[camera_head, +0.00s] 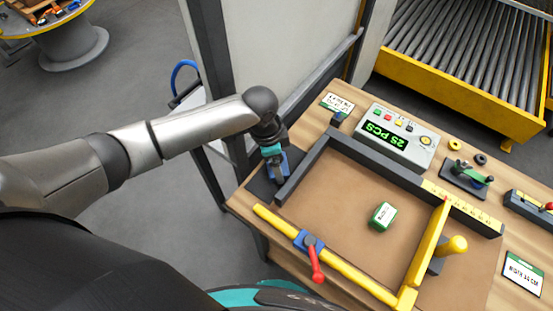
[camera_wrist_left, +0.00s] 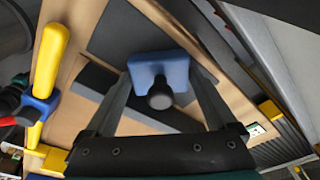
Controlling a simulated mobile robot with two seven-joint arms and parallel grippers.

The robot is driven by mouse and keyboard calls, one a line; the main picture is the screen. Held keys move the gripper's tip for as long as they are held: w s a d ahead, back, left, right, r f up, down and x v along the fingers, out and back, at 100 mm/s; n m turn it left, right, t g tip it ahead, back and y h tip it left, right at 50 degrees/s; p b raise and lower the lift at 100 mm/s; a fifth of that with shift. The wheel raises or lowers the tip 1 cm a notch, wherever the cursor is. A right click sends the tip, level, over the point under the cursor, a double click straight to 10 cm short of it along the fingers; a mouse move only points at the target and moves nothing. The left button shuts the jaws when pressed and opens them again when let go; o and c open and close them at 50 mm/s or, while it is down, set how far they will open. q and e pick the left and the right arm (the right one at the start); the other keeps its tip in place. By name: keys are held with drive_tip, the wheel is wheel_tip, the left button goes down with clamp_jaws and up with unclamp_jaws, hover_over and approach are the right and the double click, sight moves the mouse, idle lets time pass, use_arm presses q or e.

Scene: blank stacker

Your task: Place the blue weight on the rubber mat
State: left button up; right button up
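The blue weight (camera_wrist_left: 178,68) is a small block with a black knob (camera_wrist_left: 160,95). It sits between the fingertips of my left gripper (camera_wrist_left: 160,72), which press against its two sides. In the head view the left gripper (camera_head: 276,168) points down at the table's left corner, with part of the blue weight (camera_head: 285,158) showing. The dark grey rubber mat (camera_head: 261,186) lies at that corner under the gripper; it also shows in the wrist view (camera_wrist_left: 120,32). I cannot tell whether the weight touches the mat. My right gripper is not in view.
A dark fence (camera_head: 305,163) runs close beside the mat. A yellow rail (camera_head: 274,221) with a red-handled blue clamp (camera_head: 309,242) lies in front. A green-and-white block (camera_head: 382,216) sits on the brown board. A counter display (camera_head: 397,135) stands behind the fence.

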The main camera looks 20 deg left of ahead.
use_arm(q)
drive_tip(key=shift+o, duration=0.6)
wheel_tip(320, 180, up, 12)
drive_tip(key=a+p, duration=0.1)
drive_tip(key=p, duration=0.1)
drive_tip(key=shift+s+a+p, duration=0.25)
drive_tip(key=shift+s+p, duration=0.1)
drive_tip(key=shift+s, duration=0.05)
